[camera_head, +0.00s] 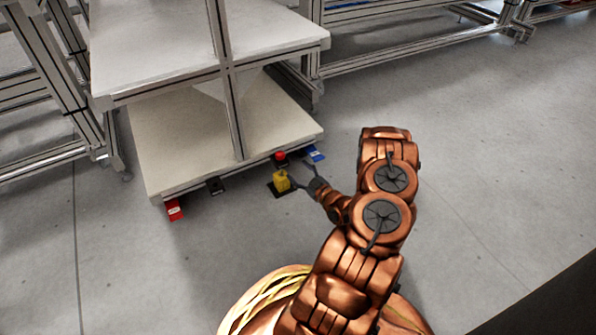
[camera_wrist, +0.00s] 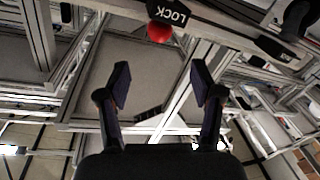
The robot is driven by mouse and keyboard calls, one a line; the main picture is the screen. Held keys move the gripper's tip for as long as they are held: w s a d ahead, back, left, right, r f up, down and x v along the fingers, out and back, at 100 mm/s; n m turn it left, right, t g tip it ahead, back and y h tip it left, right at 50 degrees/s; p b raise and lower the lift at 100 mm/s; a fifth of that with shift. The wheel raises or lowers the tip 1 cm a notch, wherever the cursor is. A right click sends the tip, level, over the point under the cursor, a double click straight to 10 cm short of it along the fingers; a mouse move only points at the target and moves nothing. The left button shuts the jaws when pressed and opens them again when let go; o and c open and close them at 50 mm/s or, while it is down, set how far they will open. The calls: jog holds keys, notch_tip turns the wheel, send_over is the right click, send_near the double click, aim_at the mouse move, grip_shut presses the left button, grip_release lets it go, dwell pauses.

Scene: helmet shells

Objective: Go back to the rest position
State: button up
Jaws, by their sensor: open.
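My gripper (camera_head: 303,178) is at the end of my copper-coloured arm, low by the front edge of a two-level shelf cart (camera_head: 160,140). In the wrist view my gripper (camera_wrist: 160,85) has its two dark fingers spread wide, with nothing between them. The red knob (camera_wrist: 160,33) also shows in the wrist view, beyond the fingertips, beside a black label reading LOCK (camera_wrist: 172,14). I cannot tell whether a finger touches the yellow block.
A red tag (camera_head: 174,210), a black tag (camera_head: 215,186) and a blue tag (camera_head: 315,154) sit along the cart's lower edge. Metal frames (camera_head: 420,35) stand at the back. The grey floor (camera_head: 490,150) to the right of my arm is clear.

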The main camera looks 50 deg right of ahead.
jog(key=shift+r, duration=0.1)
dwell(0.4)
jog(key=w+d+r+n+g+p, duration=0.1)
jog(key=w+r+g+p, duration=0.25)
jog(key=r+p, duration=0.6)
jog(key=w+d+r+g+p, duration=0.15)
jog(key=r+g+p, duration=0.35)
jog(key=r, duration=0.7)
jog(key=s+a+r+m+g+h+p, duration=0.1)
jog(key=s+a+r+g+p, duration=0.1)
jog(key=a+r+p, duration=0.6)
jog(key=s+a+r+m+g+p, duration=0.15)
jog(key=r+p, duration=0.25)
jog(key=r, duration=0.9)
jog(key=s+a+r+g+h+p, duration=0.1)
jog(key=a+r+p, duration=0.4)
jog(key=r, duration=0.5)
jog(key=s+a+r+g+y+p, duration=0.5)
jog(key=s+a+r+p, duration=1.3)
jog(key=s+a+r, duration=0.9)
jog(key=a+g, duration=0.1)
jog(key=a, duration=0.1)
jog(key=shift+s+a+r, duration=0.2)
jog(key=shift+s+a, duration=0.1)
jog(key=shift+m, duration=0.25)
jog(key=shift+c, duration=0.2)
